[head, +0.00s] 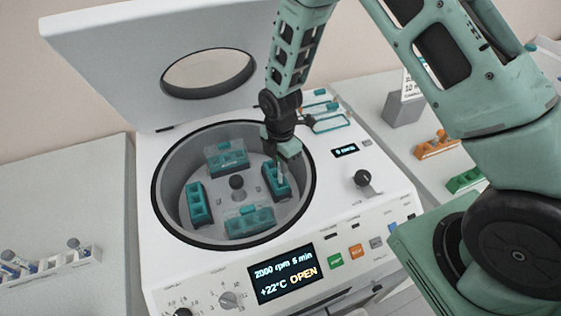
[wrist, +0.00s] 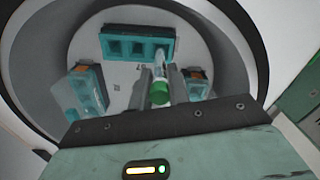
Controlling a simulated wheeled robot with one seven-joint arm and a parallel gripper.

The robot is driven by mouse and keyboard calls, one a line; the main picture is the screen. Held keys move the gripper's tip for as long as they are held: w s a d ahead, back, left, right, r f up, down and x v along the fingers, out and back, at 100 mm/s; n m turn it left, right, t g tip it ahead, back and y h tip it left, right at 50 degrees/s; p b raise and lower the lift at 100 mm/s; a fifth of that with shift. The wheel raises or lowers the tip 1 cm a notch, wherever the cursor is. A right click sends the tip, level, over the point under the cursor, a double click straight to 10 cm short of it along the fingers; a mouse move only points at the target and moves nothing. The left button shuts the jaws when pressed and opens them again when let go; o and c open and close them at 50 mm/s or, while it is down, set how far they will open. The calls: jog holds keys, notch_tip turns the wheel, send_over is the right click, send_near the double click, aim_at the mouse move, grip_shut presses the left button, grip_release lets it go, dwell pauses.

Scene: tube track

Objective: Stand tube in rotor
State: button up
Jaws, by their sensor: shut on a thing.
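My gripper (head: 280,168) reaches down into the centrifuge bowl, over the right-hand teal bucket (head: 275,182) of the rotor (head: 237,184). In the wrist view my gripper (wrist: 161,84) is shut on a clear tube with a green cap (wrist: 160,97). The tube's clear body (wrist: 159,64) points away from the camera toward the teal bucket (wrist: 112,46), which has several square wells. The tube's end is beside or over the right well of that bucket; I cannot tell whether it is inside. In the head view the tube is mostly hidden by my gripper.
The centrifuge lid (head: 150,55) is raised, and the display (head: 285,272) reads OPEN. Other teal buckets stand left (head: 199,203), back (head: 226,158) and front (head: 250,222) in the bowl. The bowl's dark rim (head: 165,160) surrounds my gripper. A white rack (head: 72,262) with tubes stands at left.

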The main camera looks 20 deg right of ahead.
aim_at(281, 182)
jog(key=shift+f+b, duration=0.65)
jog(key=shift+f, duration=0.2)
dwell(0.3)
jog(key=shift+f+b, duration=1)
jog(key=shift+f, duration=0.45)
jog(key=o, duration=0.8)
notch_tip(281, 182, up, 17)
jog(key=b, duration=0.3)
jog(key=shift+r, duration=0.2)
dwell(0.5)
